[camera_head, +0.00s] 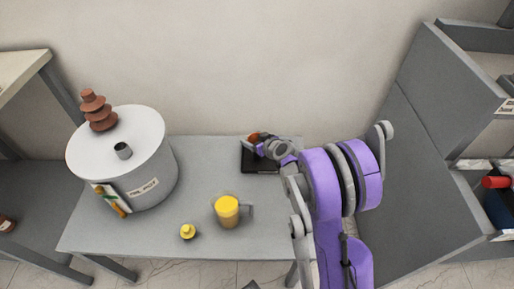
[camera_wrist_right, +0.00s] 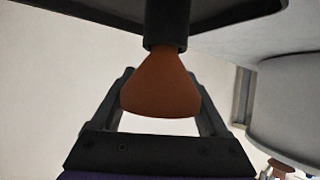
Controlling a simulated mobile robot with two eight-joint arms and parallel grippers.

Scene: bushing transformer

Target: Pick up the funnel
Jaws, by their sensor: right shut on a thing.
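The funnel shows in the right wrist view as an orange-brown cone (camera_wrist_right: 160,85), with its narrow end at a dark cylinder. In the head view only a small orange-red part of it (camera_head: 254,138) shows, over a black tray (camera_head: 262,167) at the table's back right. My right gripper (camera_head: 262,148) is shut on the funnel; its dark fingers (camera_wrist_right: 160,97) stand on both sides of the wide part in the wrist view. Whether the dark cylinder is a spout or a holder, I cannot tell. My left gripper is not in view.
A large grey transformer tank (camera_head: 146,183) with brown bushing discs (camera_head: 98,112) stands on the left of the grey table (camera_head: 200,265). A yellow-filled jug (camera_head: 227,211) and a small yellow item (camera_head: 187,231) are in front. Grey shelves (camera_head: 440,90) stand at right.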

